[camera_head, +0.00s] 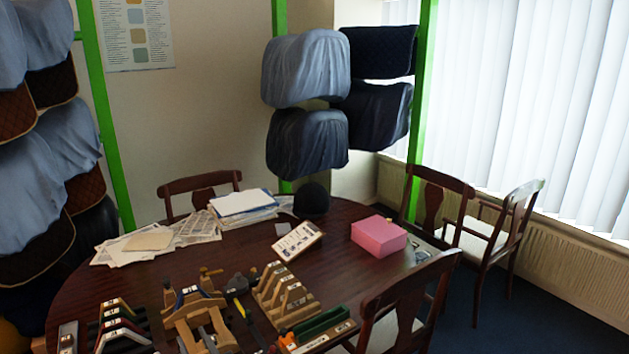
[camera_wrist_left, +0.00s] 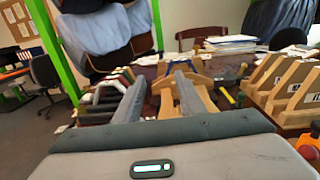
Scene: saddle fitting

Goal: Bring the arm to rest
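My left gripper (camera_wrist_left: 161,80) shows in its wrist view with two grey fingers spread apart and nothing held between them. In the head view only its grey fingertips (camera_head: 195,343) seem to show at the bottom edge, close in front of the wooden saddle tree (camera_head: 192,303). The tree also shows in the wrist view (camera_wrist_left: 202,100), beyond and between the fingers. I cannot tell whether the fingers touch it. My right gripper is in neither view.
The dark round table (camera_head: 90,283) carries a row of gullet plates (camera_head: 123,322), a slotted wooden rack (camera_head: 285,292), papers (camera_head: 170,235), a tilted card (camera_head: 297,241) and a pink box (camera_head: 379,235). Chairs (camera_head: 405,300) stand around it. Clear tabletop lies mid-table.

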